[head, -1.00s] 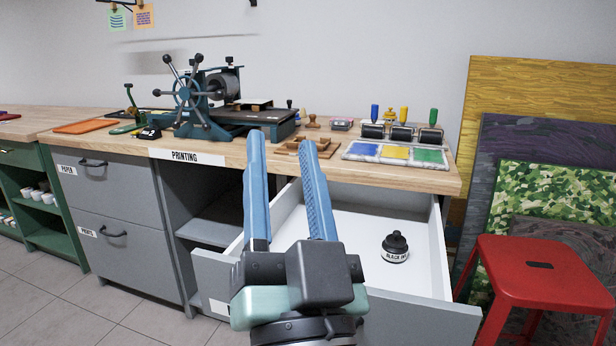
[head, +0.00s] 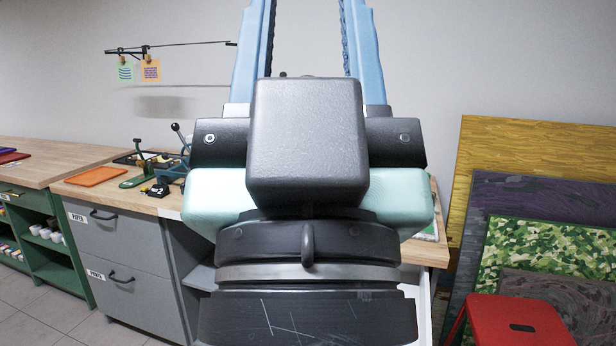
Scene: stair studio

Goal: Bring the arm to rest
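My gripper (head: 308,25) is raised close in front of the head camera and fills the middle of the view. Its two blue fingers point up and stand wide apart, with their tips cut off by the top edge. Only bare wall shows between them, so it is open and empty. The gripper and wrist hide most of the printing bench (head: 143,199), including the press. A strip of the open drawer (head: 413,300) shows to the right of my wrist. The black ink bottle in that drawer is hidden.
A red stool (head: 512,320) stands at the lower right, in front of leaning boards (head: 540,180). An orange tray (head: 96,176) lies on the bench at left. Clipped cards (head: 138,70) hang from a wall rail. Floor (head: 40,310) is clear at the lower left.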

